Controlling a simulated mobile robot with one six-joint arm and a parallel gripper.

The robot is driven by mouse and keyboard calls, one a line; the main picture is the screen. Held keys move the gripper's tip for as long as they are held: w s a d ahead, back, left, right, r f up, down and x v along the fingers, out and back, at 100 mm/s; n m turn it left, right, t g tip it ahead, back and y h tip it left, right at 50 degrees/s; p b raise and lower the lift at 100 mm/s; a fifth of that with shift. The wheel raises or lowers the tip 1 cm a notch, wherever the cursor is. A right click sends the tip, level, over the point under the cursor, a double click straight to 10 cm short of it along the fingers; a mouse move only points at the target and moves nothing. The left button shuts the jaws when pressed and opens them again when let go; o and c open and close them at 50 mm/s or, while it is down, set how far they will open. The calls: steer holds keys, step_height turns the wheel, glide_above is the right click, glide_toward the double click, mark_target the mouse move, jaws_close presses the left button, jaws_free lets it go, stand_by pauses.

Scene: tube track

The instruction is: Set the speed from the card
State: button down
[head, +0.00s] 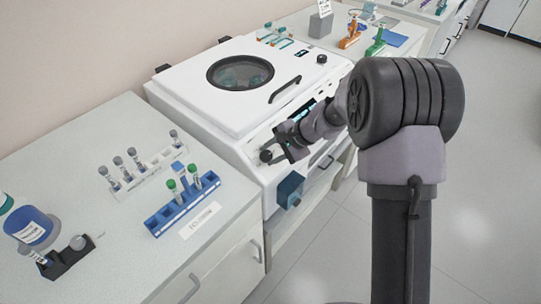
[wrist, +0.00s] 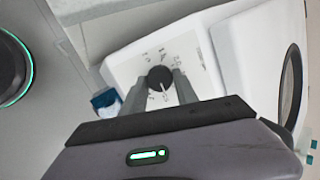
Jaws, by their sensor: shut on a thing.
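The speed knob (wrist: 160,78) is a round black dial with a light pointer line on the white front panel of the centrifuge. Printed marks ring it, too small and tilted to read surely. In the wrist view the pointer runs down toward my gripper. My gripper (wrist: 158,90) is shut on the knob, one finger on each side. In the head view my gripper (head: 272,154) is at the left end of the centrifuge front (head: 250,140), and the knob is small there. The card (head: 200,220) lies on the left bench before the blue rack; its print is too small to read surely.
The centrifuge lid (head: 215,85) is closed, with a round window and a handle (head: 285,89). A blue rack (head: 183,205) with green-capped tubes and a white rack (head: 148,170) stand on the left bench. A blue box (head: 290,188) is on the centrifuge's front, below my gripper.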

steer(key=m+b, duration=0.1)
steer(key=m, duration=0.3)
steer(key=shift+s+d+f+m+t, duration=0.1)
steer(key=shift+m+t, duration=0.2)
steer(key=shift+m, duration=0.1)
steer(key=shift+m+t, duration=0.4)
steer(key=shift+m, duration=2.2)
steer(key=c, duration=0.9)
jaws_free()
steer(key=shift+s, duration=0.1)
steer(key=shift+c, duration=0.2)
